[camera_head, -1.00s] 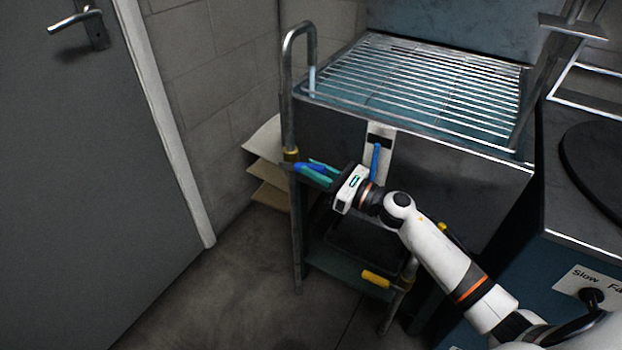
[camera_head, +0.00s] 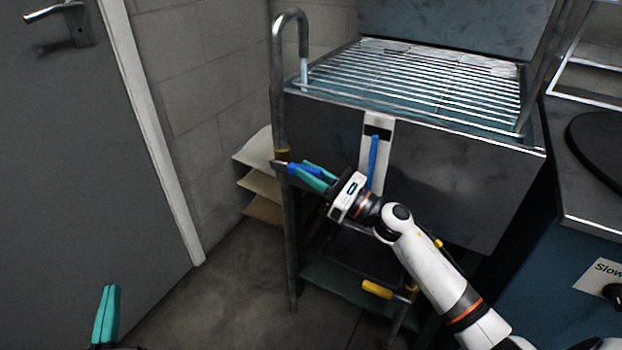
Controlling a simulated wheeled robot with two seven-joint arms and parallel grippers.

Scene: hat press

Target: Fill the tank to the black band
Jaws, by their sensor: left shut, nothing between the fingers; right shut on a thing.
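The steel tank (camera_head: 440,165) stands at centre with a wire rack on top. On its front a white gauge plate (camera_head: 388,160) carries a black band (camera_head: 379,133) and a blue column (camera_head: 373,160) whose top meets the band's lower part. A bent spout pipe (camera_head: 278,90) rises at the tank's left corner, with a pale bluish stream (camera_head: 303,72) below its mouth. My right gripper (camera_head: 300,171) is shut on the blue tap lever (camera_head: 291,167) beside the pipe; its fingers partly hide the lever. My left gripper (camera_head: 106,315) is shut and empty at bottom left.
Brown sheets (camera_head: 258,178) lie stacked behind the pipe. A low shelf (camera_head: 340,282) with a yellow-handled pedal or bar (camera_head: 377,289) is under the tank. A grey door (camera_head: 70,180) is at left, and a blue machine (camera_head: 580,250) at right. The floor between is clear.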

